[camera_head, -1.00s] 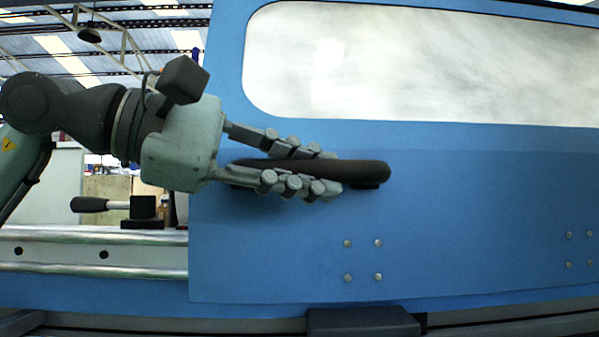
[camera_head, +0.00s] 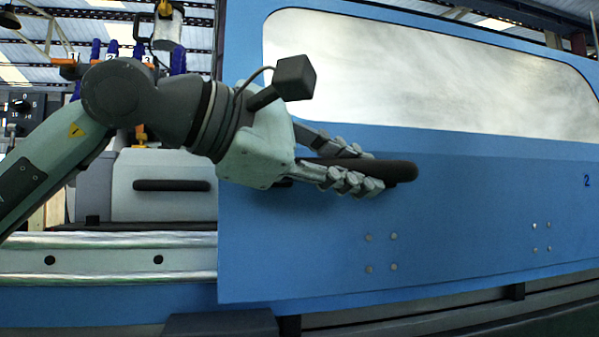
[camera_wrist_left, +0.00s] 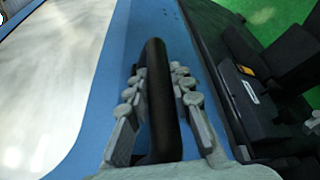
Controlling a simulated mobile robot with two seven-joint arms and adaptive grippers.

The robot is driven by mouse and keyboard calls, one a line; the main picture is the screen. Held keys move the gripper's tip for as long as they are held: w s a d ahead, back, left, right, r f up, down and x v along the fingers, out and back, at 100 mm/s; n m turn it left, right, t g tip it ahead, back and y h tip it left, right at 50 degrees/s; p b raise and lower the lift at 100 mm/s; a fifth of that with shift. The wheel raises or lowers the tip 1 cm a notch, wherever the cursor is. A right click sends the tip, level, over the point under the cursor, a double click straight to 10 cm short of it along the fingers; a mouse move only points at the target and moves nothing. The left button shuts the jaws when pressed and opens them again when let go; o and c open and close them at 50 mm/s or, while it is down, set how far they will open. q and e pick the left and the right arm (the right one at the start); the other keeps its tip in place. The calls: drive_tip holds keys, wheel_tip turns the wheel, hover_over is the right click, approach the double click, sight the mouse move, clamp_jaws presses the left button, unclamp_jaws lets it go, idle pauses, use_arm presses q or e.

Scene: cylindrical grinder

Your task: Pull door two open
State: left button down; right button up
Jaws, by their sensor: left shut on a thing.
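Door two (camera_head: 470,215) is a large blue panel with a pale window (camera_head: 430,75) and a small "2" at its right side. Its black bar handle (camera_head: 403,171) lies roughly level near the door's left edge. My left gripper (camera_head: 365,170) comes in from the left and is shut around the handle, with fingers above and below it. In the left wrist view the handle (camera_wrist_left: 159,95) runs between the two fingers of the gripper (camera_wrist_left: 155,90).
Left of the door's edge the machine interior shows, with a grey unit bearing a dark handle (camera_head: 172,185) and a metal rail (camera_head: 110,258). A dark block (camera_head: 220,325) sits below the door. Green floor (camera_wrist_left: 270,20) shows in the wrist view.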

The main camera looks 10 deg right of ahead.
sight(388, 170)
use_arm(q)
drive_tip(key=shift+d, duration=2.2)
use_arm(e)
drive_tip(key=shift+s+d+r+t, duration=0.1)
drive_tip(key=shift+s+r+t, duration=0.05)
drive_tip(key=shift+s+t, duration=0.15)
use_arm(q)
drive_tip(key=c, duration=1.3)
unclamp_jaws()
drive_tip(key=shift+a, duration=0.15)
use_arm(e)
drive_tip(key=shift+r, duration=0.15)
use_arm(q)
drive_tip(key=v, duration=1.1)
drive_tip(key=shift+s+a+r, duration=0.1)
drive_tip(key=shift+s+a, duration=0.15)
drive_tip(key=shift+a, duration=0.1)
